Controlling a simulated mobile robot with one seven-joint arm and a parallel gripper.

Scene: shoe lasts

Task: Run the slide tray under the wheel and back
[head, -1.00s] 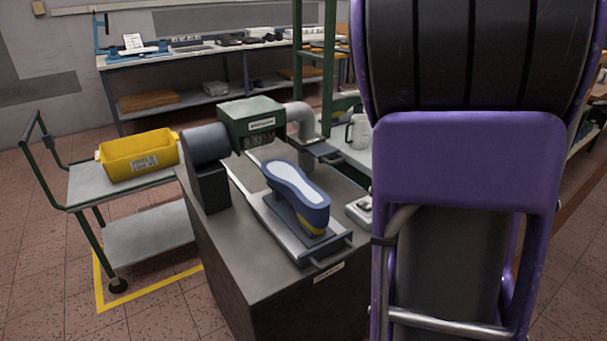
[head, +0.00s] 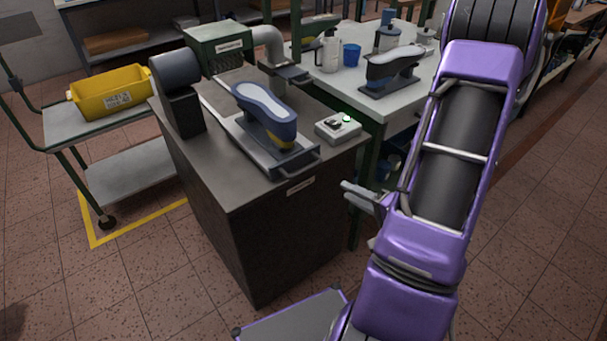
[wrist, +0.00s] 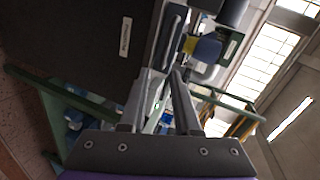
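The slide tray (head: 233,128) is a flat metal plate on top of a dark cabinet, with a bar handle (head: 300,163) at its near end. A blue shoe with a pale sole facing up (head: 262,105) sits on it, on a last. Behind the tray stands a green machine housing (head: 215,42); the wheel under it cannot be made out clearly. My gripper (head: 347,193) is to the right of the cabinet's near corner, apart from the handle. In the wrist view my gripper (wrist: 161,75) shows two separated fingers with nothing between them; the blue shoe (wrist: 208,49) lies beyond.
A dark cylinder on a post (head: 176,70) stands at the left. A yellow bin (head: 112,92) rests on a cart. A bench (head: 350,95) with another last is behind.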

